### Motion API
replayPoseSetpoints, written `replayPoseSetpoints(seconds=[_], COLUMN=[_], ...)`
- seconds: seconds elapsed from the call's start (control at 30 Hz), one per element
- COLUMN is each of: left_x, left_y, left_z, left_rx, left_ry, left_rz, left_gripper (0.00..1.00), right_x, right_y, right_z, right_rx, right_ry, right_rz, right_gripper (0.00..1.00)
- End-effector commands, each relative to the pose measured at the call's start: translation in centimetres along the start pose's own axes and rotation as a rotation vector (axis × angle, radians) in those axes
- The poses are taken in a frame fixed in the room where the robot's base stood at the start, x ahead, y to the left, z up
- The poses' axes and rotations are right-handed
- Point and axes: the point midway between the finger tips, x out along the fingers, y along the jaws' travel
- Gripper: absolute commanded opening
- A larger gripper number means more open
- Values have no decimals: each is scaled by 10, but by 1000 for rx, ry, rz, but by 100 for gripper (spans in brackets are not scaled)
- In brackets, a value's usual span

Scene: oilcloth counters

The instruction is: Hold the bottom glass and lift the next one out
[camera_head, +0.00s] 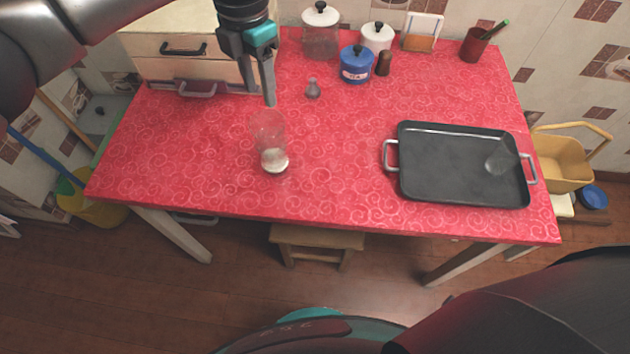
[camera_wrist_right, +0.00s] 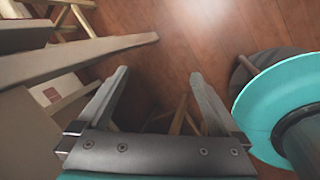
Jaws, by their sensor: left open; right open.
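A clear glass (camera_head: 268,135) stands on the red table left of the middle, with a pale base; I cannot tell how many glasses are nested in it. Another clear glass (camera_head: 499,158) is on the right part of the dark tray (camera_head: 450,190). My left gripper (camera_head: 268,101) is open and empty, pointing down just behind and above the glass on the table, apart from it in the picture. My right gripper (camera_wrist_right: 160,76) is open and empty in the right wrist view, low over the wooden floor; its fingers are outside the head view.
Behind are a blue pot (camera_head: 355,66), a white-lidded jar (camera_head: 320,38), a brown shaker (camera_head: 383,64) and a small grey shaker (camera_head: 312,88). A drawer unit (camera_head: 185,70) stands at the back left. The red oilcloth (camera_head: 335,180) is clear between glass and tray.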

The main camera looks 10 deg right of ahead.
Motion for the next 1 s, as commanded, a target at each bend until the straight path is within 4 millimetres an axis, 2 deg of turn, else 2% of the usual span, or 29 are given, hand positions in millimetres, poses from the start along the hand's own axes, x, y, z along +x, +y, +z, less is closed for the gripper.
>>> replayPoseSetpoints(seconds=[0.03, 0.17, 0.27, 0.4, 0.47, 0.5, 0.57, 0.7, 0.9, 1.0], left_x=[0, 0, 0, 0, 0, 0, 0, 0, 0, 0], left_y=[0, 0, 0, 0, 0, 0, 0, 0, 0, 0], left_z=[0, 0, 0, 0, 0, 0, 0, 0, 0, 0], left_rx=[0, 1, 1, 1, 1, 1, 1, 1, 1, 1], left_ry=[0, -1, -1, -1, -1, -1, -1, -1, -1, -1], left_rz=[-1, -1, -1, -1, -1, -1, -1, -1, -1, -1], left_gripper=[50, 50, 50, 50, 50, 50, 50, 50, 50, 50], right_x=[-7, -31, -57, -102, -123, -136, -153, -185, -237, -266], right_y=[24, 84, 130, 194, 223, 244, 275, 335, 400, 423], right_z=[11, 42, 66, 96, 101, 97, 84, 34, -41, -79], right_rx=[-33, -129, -207, -304, -323, -316, -279, -120, 119, 224], right_ry=[-23, -99, -170, -278, -307, -308, -282, -128, 161, 323], right_rz=[41, 137, 210, 315, 370, 416, 489, 645, 793, 831], right_gripper=[100, 100, 100, 100, 100, 100, 100, 100, 100, 100])
